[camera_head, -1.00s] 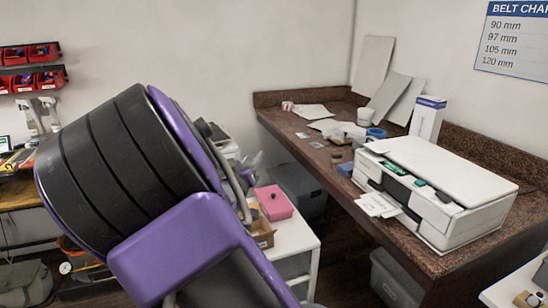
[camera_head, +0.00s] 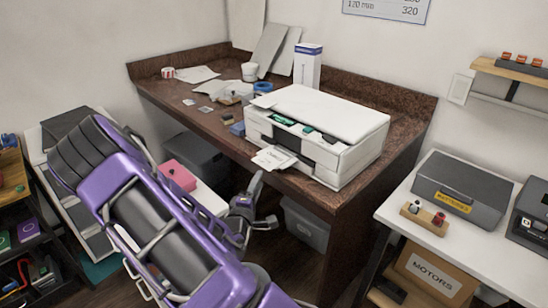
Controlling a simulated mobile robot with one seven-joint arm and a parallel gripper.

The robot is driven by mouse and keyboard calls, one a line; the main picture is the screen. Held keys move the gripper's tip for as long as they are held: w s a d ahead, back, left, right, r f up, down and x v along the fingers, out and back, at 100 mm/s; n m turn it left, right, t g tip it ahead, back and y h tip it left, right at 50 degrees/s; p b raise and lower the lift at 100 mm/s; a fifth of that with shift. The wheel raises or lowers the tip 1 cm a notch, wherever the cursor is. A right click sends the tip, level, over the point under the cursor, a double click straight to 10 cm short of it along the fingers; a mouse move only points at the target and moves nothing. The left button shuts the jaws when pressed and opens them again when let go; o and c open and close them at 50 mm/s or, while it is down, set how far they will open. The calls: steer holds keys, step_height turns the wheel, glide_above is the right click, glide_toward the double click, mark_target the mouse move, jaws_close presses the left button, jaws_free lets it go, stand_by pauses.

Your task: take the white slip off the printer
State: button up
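The white printer (camera_head: 335,118) stands on the brown speckled counter. The white slip (camera_head: 274,158) lies at the printer's front left, on its output tray, sticking out past the counter's front edge. My gripper (camera_head: 268,203) is below and a little left of the slip, in front of the counter. Its two dark fingers look spread apart, with nothing seen between them.
A white and blue box (camera_head: 307,68) stands behind the printer. Loose papers and small parts lie on the counter's left (camera_head: 160,88). A grey bin (camera_head: 306,225) is under the counter. A white table with a grey case (camera_head: 460,188) is at right. A pink box (camera_head: 178,175) is left.

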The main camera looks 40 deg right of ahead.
mark_target(264, 166)
steer(key=x, duration=0.7)
steer(key=shift+w+d+r, duration=0.15)
steer(key=shift+w, duration=0.3)
jaws_close()
